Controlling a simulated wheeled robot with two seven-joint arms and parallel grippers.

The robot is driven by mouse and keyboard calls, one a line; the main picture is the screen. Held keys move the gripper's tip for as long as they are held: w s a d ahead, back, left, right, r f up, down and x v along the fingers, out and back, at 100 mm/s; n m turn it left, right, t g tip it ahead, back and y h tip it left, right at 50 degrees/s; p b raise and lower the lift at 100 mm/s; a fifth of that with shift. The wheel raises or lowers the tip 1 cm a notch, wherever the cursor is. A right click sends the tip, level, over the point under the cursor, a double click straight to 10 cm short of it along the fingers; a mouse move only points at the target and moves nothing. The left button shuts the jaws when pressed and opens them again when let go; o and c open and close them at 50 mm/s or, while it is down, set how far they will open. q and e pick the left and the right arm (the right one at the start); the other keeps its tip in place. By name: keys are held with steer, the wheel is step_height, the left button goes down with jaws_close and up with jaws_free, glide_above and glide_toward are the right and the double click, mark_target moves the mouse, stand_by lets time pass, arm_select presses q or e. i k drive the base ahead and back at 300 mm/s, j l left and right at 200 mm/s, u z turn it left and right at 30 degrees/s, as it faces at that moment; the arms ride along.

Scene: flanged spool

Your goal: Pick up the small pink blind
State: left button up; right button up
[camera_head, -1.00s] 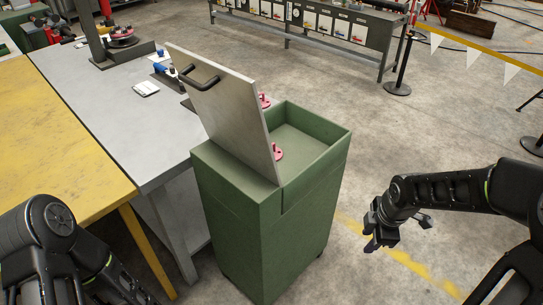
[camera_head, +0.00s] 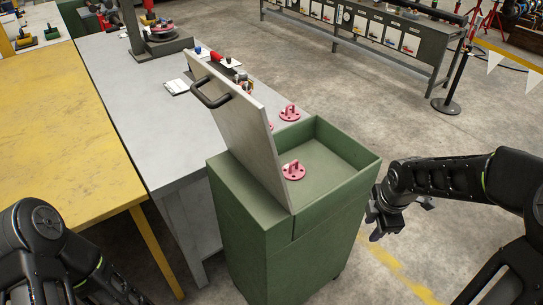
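A pink flanged piece (camera_head: 293,171) with upright prongs sits inside the open tray of the green cabinet (camera_head: 262,245), close against the tilted lid. A similar pink piece (camera_head: 290,113) stands on the grey table behind the cabinet. A sliver of another pink piece (camera_head: 271,127) shows past the lid's edge, mostly hidden. I cannot tell by size which one is the small pink blind. My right gripper (camera_head: 400,220) is beside the cabinet's right side, apart from it, with its fingers apart and nothing between them. My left arm shows at the lower left; its gripper is out of view.
The raised grey lid (camera_head: 240,125) with a black handle blocks the tray's left side. A grey table (camera_head: 130,85) and yellow table (camera_head: 60,140) stand to the left. Another pink piece (camera_head: 163,29) is on a stand at the back.

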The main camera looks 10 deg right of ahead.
mark_target(291, 172)
steer(key=i+l+u, duration=0.2)
steer(key=l+u, duration=0.25)
steer(key=i+l+u, duration=0.1)
steer(key=l+u, duration=0.85)
steer(key=l, duration=0.25)
